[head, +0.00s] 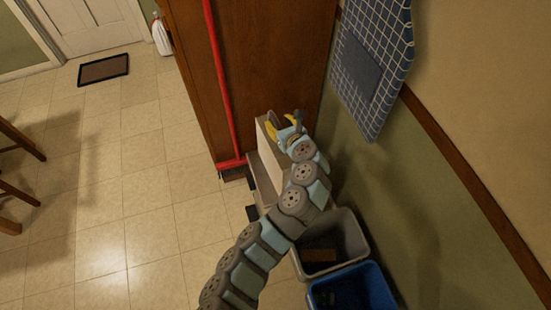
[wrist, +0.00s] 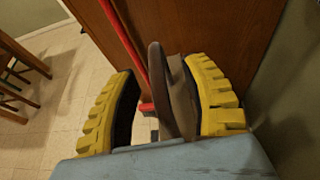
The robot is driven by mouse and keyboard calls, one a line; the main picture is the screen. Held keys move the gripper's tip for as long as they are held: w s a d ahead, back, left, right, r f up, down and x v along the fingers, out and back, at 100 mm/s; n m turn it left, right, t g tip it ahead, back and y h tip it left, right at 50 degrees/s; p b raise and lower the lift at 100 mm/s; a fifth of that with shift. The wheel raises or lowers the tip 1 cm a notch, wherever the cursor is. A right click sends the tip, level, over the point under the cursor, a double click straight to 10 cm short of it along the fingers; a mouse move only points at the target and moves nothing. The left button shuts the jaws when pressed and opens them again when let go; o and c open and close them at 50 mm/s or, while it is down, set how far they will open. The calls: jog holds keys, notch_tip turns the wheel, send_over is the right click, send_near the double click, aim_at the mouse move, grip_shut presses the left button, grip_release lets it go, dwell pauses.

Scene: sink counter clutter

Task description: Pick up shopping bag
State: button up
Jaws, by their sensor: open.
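In the wrist view, a grey-brown strap or handle (wrist: 177,100) rises between the two yellow fingers of my open gripper (wrist: 162,70). It is closer to the right finger; whether it touches that finger I cannot tell.
A red broom or mop (head: 220,90) leans on the cabinet (head: 270,60). A grey bin (head: 350,240) and a blue bin (head: 375,285) stand below my arm. An ironing board (head: 375,60) hangs on the right wall.

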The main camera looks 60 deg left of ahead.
aim_at(272, 116)
jog(key=shift+b+x, duration=0.55)
jog(key=shift+x, duration=2)
jog(key=shift+s+r, duration=0.1)
grip_shut()
